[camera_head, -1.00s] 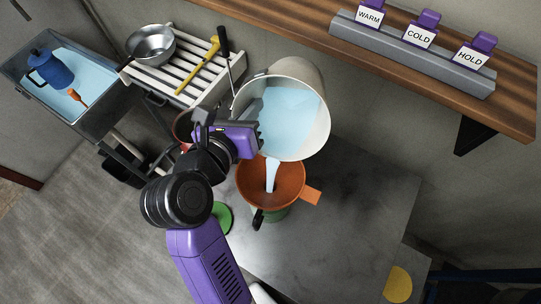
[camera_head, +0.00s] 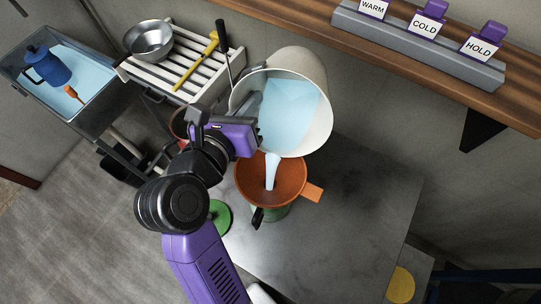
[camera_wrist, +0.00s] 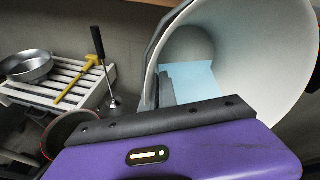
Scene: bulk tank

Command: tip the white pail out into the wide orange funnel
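The white pail (camera_head: 313,75) is tilted on its side above the table, its mouth toward the camera, with pale blue liquid inside. A stream of the liquid runs from its lower lip into the wide orange funnel (camera_head: 297,172). The funnel stands upright on a green vessel, most of it hidden below. My gripper (camera_head: 255,134) is at the pail's left side and looks shut on its rim or wall; the fingertips are partly hidden. In the wrist view the pail's inside (camera_wrist: 262,50) fills the upper right, against my gripper (camera_wrist: 165,95).
A white slatted rack (camera_head: 188,65) holds a metal bowl (camera_head: 149,42) and a yellow-handled tool. A sink (camera_head: 92,88) with a blue jug (camera_head: 48,66) is at left. A shelf (camera_head: 420,52) with labelled blocks is above. The table's right side (camera_head: 360,215) is clear.

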